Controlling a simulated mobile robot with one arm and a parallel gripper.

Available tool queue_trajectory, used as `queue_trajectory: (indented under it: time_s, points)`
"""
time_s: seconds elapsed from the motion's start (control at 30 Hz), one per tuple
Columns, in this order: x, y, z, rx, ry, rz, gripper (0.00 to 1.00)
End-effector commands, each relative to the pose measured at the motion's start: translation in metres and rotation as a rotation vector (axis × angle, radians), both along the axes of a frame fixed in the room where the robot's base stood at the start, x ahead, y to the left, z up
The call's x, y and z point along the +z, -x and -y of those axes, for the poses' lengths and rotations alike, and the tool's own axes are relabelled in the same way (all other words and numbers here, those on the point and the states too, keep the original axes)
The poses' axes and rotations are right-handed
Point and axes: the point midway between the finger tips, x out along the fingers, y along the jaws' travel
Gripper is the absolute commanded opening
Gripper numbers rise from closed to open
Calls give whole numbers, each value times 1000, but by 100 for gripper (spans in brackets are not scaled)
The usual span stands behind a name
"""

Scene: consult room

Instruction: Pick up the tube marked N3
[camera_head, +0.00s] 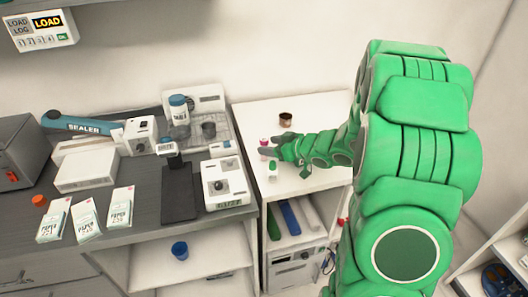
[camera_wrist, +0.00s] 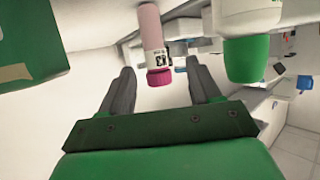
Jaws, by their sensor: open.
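A tube with a pink body and a magenta cap (camera_wrist: 152,45) shows in the wrist view, cap pointing down in that picture. Its label bears dark marks that I cannot read surely. My gripper (camera_wrist: 160,66) is open, with one finger on each side of the magenta-capped tube in the picture; I see no contact. A white tube with a green cap (camera_wrist: 247,58) is to the right of the right finger. In the head view, the magenta-capped tube (camera_head: 264,142) and the green-capped tube (camera_head: 272,171) are on the white cabinet top, beside my gripper (camera_head: 280,146).
A small dark brown cup (camera_head: 285,119) stands behind my gripper on the white cabinet top (camera_head: 250,118). To the left, the grey counter (camera_head: 150,205) holds a sealer (camera_head: 82,124), white devices and several paper packs. Bare cabinet top shows around the tubes.

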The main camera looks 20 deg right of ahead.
Motion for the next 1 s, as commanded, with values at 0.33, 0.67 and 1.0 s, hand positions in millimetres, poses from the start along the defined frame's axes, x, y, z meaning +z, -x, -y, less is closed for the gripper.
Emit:
queue_trajectory:
  time_s: [0.33,0.67,1.0]
  points:
    - [-14,-28,-18,1,-1,-2,63]
    - [-16,-31,-19,1,0,-1,63]
    - [-15,-31,-19,0,1,-1,14]
